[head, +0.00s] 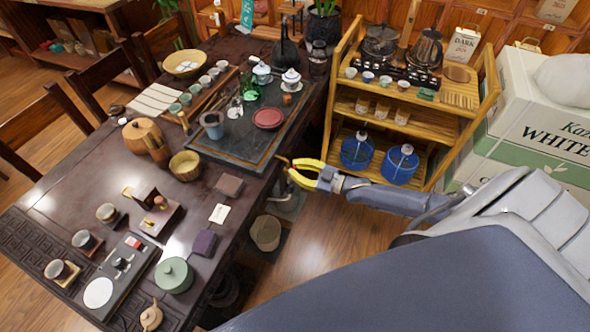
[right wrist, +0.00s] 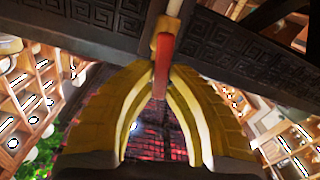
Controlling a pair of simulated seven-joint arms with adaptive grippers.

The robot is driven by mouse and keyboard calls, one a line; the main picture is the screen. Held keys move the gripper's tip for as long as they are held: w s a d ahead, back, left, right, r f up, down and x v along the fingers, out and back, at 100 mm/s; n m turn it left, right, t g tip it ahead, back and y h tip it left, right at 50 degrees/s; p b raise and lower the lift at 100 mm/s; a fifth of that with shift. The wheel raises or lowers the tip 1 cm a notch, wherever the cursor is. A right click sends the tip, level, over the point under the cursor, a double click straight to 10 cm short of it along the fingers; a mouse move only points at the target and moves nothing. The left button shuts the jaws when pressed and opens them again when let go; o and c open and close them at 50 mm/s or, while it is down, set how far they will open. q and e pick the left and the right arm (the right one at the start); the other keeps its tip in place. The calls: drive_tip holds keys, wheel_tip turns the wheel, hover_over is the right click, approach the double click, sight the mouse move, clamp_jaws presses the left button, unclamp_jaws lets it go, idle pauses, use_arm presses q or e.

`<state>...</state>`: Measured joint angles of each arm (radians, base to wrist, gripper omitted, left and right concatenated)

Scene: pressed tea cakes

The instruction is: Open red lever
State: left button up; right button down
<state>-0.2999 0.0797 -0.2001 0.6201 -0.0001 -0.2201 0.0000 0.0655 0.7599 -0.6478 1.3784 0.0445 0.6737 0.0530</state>
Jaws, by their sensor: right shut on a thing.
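The red lever (right wrist: 164,58) shows in the right wrist view as a short upright red bar between the fingertips. It sits at the end of a pale rod (right wrist: 174,8) by the dark carved table edge. My right gripper (head: 288,169), with yellow fingers, is at the right edge of the table in the head view. In the right wrist view its fingertips (right wrist: 162,70) are closed on the red lever from both sides. In the head view the lever is too small or hidden to make out clearly. My left gripper is not in view.
A wooden shelf (head: 455,125) with blue bottles stands right of the gripper. A bin (head: 266,233) stands on the floor below. Floor between table and shelf is open.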

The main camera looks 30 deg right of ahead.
drive_tip(key=shift+w+d+r+m, duration=0.1)
drive_tip(key=shift+w+d+m, duration=0.1)
drive_tip(key=shift+m, duration=0.5)
drive_tip(key=shift+w+d+m, duration=0.15)
drive_tip(key=shift+d+m, duration=0.05)
drive_tip(key=shift+m, duration=0.5)
drive_tip(key=c, duration=1.4)
unclamp_jaws()
drive_tip(key=v, duration=1.2)
